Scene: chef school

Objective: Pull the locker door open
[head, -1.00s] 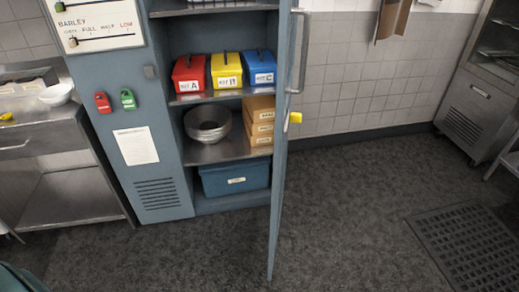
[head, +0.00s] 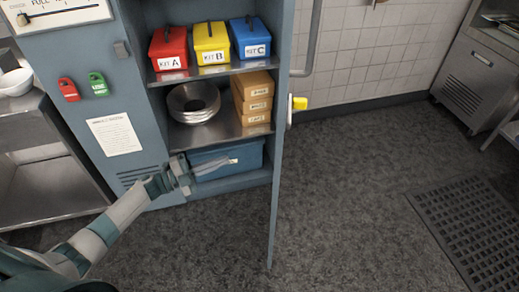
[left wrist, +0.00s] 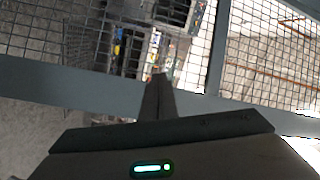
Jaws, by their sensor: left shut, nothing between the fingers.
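The blue-grey locker (head: 140,95) stands at the left of the head view. Its door (head: 279,180) is swung well open and seen nearly edge-on. My left gripper (head: 222,164) is shut and empty. In the picture it overlaps the blue bin at the locker's bottom, left of the door and apart from it. Its dark finger (left wrist: 157,98) shows in the left wrist view. My right gripper is out of view.
Inside are the red kit A (head: 168,50), yellow kit B (head: 211,45), blue kit C (head: 250,38), metal bowls (head: 194,102), cardboard boxes (head: 255,95) and a blue bin (head: 245,154). A steel counter (head: 45,135) stands left.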

